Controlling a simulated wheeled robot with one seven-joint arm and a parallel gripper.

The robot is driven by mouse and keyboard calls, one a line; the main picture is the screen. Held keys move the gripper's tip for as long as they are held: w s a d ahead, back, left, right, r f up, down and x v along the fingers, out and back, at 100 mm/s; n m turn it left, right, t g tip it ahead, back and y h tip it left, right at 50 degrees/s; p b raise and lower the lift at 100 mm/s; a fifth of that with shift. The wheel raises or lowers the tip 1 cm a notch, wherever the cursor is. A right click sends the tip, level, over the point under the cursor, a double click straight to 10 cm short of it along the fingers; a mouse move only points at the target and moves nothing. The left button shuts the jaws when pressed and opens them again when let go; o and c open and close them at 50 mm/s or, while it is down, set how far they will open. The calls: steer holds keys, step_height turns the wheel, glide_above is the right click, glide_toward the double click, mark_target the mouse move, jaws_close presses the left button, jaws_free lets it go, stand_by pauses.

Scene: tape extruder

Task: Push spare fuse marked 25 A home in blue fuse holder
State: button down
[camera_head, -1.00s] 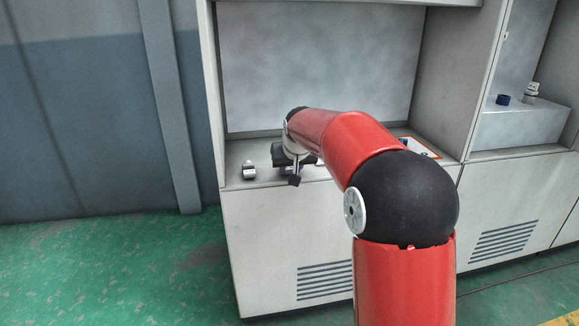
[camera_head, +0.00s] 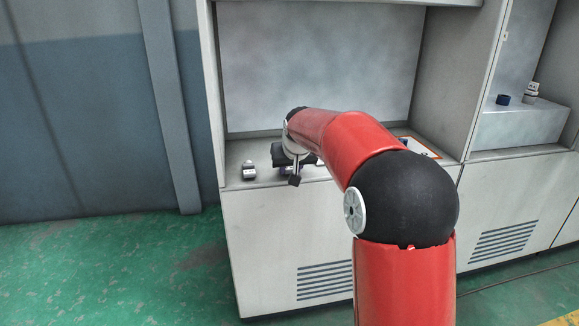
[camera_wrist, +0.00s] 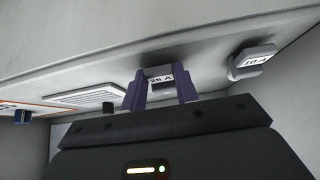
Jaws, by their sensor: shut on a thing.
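My gripper (camera_wrist: 160,82) has its two purple fingers closed on a small grey block labelled 25 A, the spare fuse (camera_wrist: 159,79). The label faces the wrist camera between the fingers. In the head view my gripper (camera_head: 291,168) is over the cabinet worktop, partly hidden by my own wrist, and the fuse cannot be made out. A dark blue piece (camera_wrist: 22,117) stands by an orange-edged panel at the left of the wrist view; it may be the blue fuse holder. A bit of blue (camera_head: 403,142) shows beside that panel in the head view, mostly behind my arm.
A grey fuse marked 10 A (camera_wrist: 254,60) stands close beside my gripper; it also shows in the head view (camera_head: 249,172). The orange-edged panel (camera_head: 428,150) lies right of my arm. The cabinet has side walls and a back wall. A small dark piece (camera_wrist: 108,107) stands left of the fingers.

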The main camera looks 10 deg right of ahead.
mark_target(291, 170)
steer(key=shift+r+p, duration=2.45)
steer(key=shift+r, duration=0.6)
steer(key=shift+f, duration=0.1)
